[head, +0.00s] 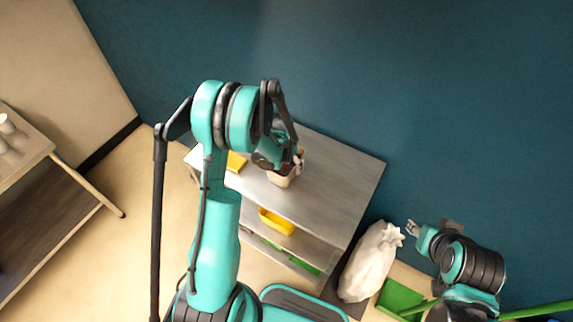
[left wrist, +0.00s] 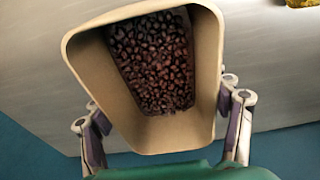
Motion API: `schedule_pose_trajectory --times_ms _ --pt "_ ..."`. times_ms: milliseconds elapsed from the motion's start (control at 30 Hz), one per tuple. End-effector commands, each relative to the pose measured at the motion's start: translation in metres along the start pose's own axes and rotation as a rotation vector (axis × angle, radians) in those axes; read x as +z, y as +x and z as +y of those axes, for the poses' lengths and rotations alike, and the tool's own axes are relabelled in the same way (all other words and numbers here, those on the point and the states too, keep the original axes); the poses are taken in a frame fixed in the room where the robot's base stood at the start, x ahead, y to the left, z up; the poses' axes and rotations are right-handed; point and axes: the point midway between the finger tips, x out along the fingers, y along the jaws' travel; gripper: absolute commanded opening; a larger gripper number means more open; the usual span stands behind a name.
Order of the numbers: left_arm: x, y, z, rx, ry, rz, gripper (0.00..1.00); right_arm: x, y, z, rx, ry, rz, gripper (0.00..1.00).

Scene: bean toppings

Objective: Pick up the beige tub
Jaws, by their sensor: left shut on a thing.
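The beige tub (left wrist: 193,132) fills the middle of the left wrist view, with many dark brown beans inside. My left gripper (left wrist: 165,112) is shut on it, with one finger at each side of its walls. In the head view the tub (head: 284,180) shows partly below my left gripper (head: 292,162), over the grey table top; the arm hides the rest. I cannot tell whether its base touches the table. My right gripper (head: 412,229) is at the right, away from the tub, too small to read clearly.
The grey table (head: 345,170) has free top to the right of the tub. A yellow item (head: 236,162) lies on its left part, and a yellow bin (head: 277,221) is on a shelf below. A white sack (head: 370,262) and green box (head: 398,298) stand right of the table.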

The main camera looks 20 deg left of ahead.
Motion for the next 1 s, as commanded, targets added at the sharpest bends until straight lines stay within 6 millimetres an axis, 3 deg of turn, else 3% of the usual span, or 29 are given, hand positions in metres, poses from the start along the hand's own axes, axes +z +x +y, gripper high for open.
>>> schedule_pose_trajectory --times_ms 233,267,333,767,1000 --pt "0.001 0.003 0.0 0.0 0.0 0.0 0.28 0.002 0.003 0.0 0.0 0.0 0.0 0.4" --pt "0.001 0.003 0.0 0.0 0.0 0.0 0.78 0.002 0.003 0.0 0.0 0.0 0.0 0.4" --pt "0.0 0.002 0.0 0.0 0.0 0.0 0.97 0.002 0.003 0.0 0.0 0.0 0.0 0.4" --pt "0.0 -0.002 0.0 0.0 0.0 0.0 0.97 -0.001 -0.002 0.0 0.0 0.0 0.0 0.4" --pt "0.0 -0.047 0.0 0.0 -0.001 0.0 0.97 -0.007 -0.01 0.0 0.0 0.0 0.0 0.4"
